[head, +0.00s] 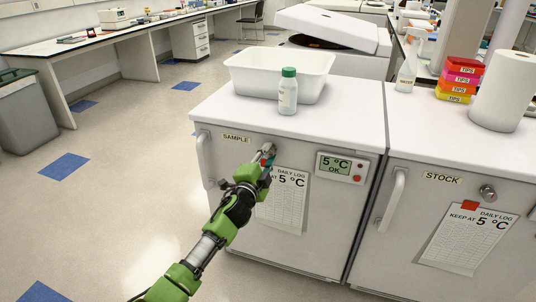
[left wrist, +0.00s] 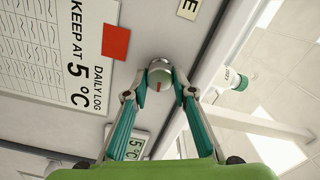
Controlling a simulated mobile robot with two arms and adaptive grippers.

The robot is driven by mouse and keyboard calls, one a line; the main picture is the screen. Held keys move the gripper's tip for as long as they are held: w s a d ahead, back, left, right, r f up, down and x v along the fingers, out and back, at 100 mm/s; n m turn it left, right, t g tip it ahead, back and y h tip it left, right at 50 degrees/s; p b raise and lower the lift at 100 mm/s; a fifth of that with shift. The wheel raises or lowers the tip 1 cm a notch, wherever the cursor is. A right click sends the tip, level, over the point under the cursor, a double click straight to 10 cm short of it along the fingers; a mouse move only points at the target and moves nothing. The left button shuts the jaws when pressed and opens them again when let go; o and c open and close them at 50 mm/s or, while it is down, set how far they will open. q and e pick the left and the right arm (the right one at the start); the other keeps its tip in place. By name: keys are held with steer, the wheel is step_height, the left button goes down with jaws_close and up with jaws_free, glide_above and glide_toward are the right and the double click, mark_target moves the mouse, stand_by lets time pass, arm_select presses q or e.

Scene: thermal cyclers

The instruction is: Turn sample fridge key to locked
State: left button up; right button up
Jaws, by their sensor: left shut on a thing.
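The sample fridge (head: 235,180) is the left of two white units, with a "SAMPLE" label (head: 237,138). Its round silver key lock (left wrist: 160,68) is on the upper door, with a red mark on its grey-green face in the left wrist view. My left gripper (head: 267,158) is at this lock, its fingers on both sides of it. In the left wrist view the gripper (left wrist: 159,92) is shut on the key, which the fingers largely hide in the head view. My right gripper is not in view.
A temperature display (head: 341,168) reading 5 °C and a daily log sheet (head: 284,200) are beside the lock. A green-capped bottle (head: 288,95) and a white tub (head: 245,78) stand on top. The stock fridge (head: 420,160) is at right. Open floor lies left.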

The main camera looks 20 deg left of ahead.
arm_select(q)
steer(key=shift+m, duration=0.9)
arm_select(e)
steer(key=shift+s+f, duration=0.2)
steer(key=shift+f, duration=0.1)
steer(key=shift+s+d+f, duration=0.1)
arm_select(q)
steer(key=o, duration=1.1)
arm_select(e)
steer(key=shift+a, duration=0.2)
arm_select(q)
steer(key=s, duration=1.2)
steer(key=shift+a, duration=0.2)
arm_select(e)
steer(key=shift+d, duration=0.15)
arm_select(q)
steer(key=shift+f, duration=0.1)
